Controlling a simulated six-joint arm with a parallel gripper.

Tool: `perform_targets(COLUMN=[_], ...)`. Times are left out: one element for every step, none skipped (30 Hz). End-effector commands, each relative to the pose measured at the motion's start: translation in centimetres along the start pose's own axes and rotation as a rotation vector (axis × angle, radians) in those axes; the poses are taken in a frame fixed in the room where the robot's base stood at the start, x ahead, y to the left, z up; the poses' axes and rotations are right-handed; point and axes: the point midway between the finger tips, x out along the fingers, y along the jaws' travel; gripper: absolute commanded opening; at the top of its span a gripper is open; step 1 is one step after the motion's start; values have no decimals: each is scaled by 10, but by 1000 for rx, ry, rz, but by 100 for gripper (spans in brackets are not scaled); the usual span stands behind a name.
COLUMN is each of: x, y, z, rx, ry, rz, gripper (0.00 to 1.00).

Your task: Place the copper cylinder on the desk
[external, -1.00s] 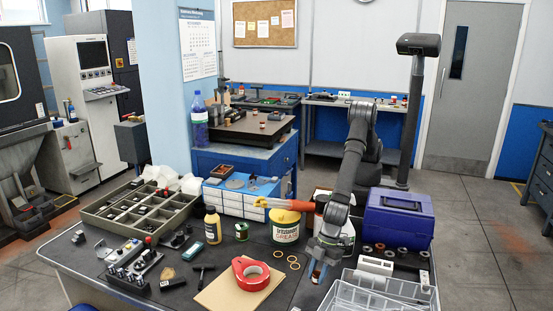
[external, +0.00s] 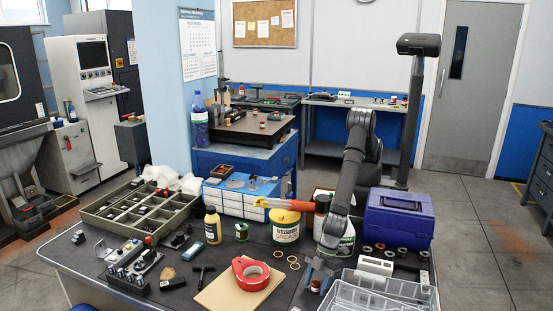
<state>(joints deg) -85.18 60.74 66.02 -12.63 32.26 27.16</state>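The copper cylinder (external: 315,287) is a small reddish-brown piece. It appears to stand on the dark desk top (external: 290,296), between the tape dispenser's board and the clear plastic trays. My gripper (external: 318,277) points down just above and around it. Its blue-grey fingers are spread apart, and I see no clear grip on the cylinder. The fingers hide part of the cylinder, so I cannot tell whether a finger touches it.
A grease tub (external: 285,225) and brass rings (external: 293,262) are behind left.

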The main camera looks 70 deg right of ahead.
Motion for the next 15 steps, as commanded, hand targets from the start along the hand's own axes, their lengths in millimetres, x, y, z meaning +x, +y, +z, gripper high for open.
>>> perform_targets(x=[0,0,-1,-2,-3,-6,-8,-11,-16,-20,-26,-32,-38,-44,-53], y=[0,0,0,0,0,0,0,0,0,0,0,0,0,0,0], z=[0,0,0,-1,-1,-2,-2,-2,-2,-2,-2,-2,-3,-3,-3], rx=[0,0,0,0,0,0,0,0,0,0,0,0,0,0,0], ry=[0,0,0,0,1,1,1,1,1,2,2,2,3,3,3], rz=[0,0,0,0,0,0,0,0,0,-1,-1,-1,-1,-1,-1], gripper=[49,49,49,49,49,49,49,49,49,49,49,49,49,49,49])
